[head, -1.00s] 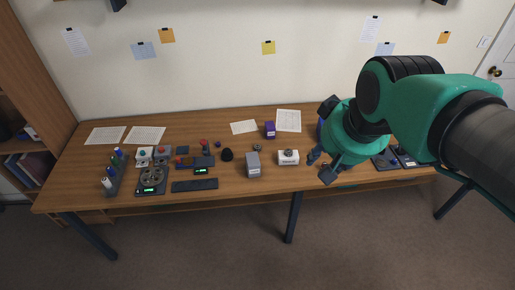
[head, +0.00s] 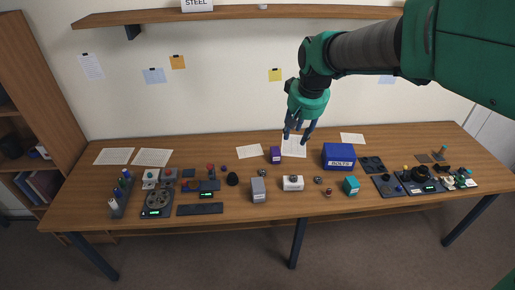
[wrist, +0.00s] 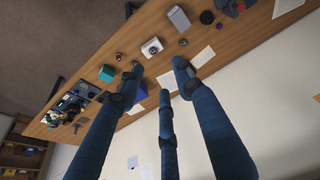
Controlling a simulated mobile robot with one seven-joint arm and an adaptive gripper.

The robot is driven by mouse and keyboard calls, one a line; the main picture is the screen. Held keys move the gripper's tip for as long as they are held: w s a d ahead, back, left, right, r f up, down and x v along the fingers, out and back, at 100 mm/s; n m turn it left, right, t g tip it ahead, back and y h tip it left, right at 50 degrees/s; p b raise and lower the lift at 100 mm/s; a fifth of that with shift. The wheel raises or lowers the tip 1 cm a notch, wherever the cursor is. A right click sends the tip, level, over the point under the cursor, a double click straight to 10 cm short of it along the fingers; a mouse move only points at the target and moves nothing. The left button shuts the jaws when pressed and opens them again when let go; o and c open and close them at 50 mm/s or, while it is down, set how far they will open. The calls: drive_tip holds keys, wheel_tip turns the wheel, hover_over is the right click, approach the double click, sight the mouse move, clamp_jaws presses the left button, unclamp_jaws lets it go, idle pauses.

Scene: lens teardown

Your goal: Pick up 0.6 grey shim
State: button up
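I cannot pick out a grey shim for certain; parts this small are hard to tell apart. Small dark ring-like parts lie on the table: one (head: 262,173) behind the grey box, one (head: 318,180) right of the white box, and a reddish one (head: 329,192) nearer the front. My gripper (head: 297,138) hangs above the back of the table, fingers down, in front of a paper sheet. In the wrist view my gripper (wrist: 157,80) has its fingers spread, with nothing between them.
A grey box (head: 258,190), a white box (head: 293,183), a blue "BOLTS" box (head: 339,157), a purple box (head: 275,155) and a teal box (head: 351,186) stand on the table (head: 250,220). Dark trays (head: 388,187) lie at right. A wall shelf (head: 240,13) runs above.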

drive_tip(key=w+a+f+n+g+p, duration=0.1)
drive_tip(key=w+a+f+g+p, duration=0.2)
drive_tip(key=w+f, duration=1.95)
drive_tip(key=w+a+f, duration=0.2)
drive_tip(key=w+f, duration=0.4)
drive_tip(key=f, duration=0.5)
drive_tip(key=shift+w+a+t+p, duration=0.3)
drive_tip(key=shift+w+a+p, duration=0.1)
drive_tip(key=shift+f, duration=0.15)
hover_over(263, 171)
drive_tip(key=shift+s+d+f, duration=0.1)
drive_tip(key=shift+s+f, duration=0.1)
drive_tip(key=shift+f, duration=1.9)
drive_tip(key=shift+s+f, duration=0.15)
drive_tip(key=shift+f, duration=1.9)
drive_tip(key=shift+f, duration=0.1)
drive_tip(key=shift+w+f, duration=0.15)
drive_tip(key=shift+f, duration=1.1)
drive_tip(key=shift+w+f, duration=0.1)
drive_tip(key=shift+f, duration=1.15)
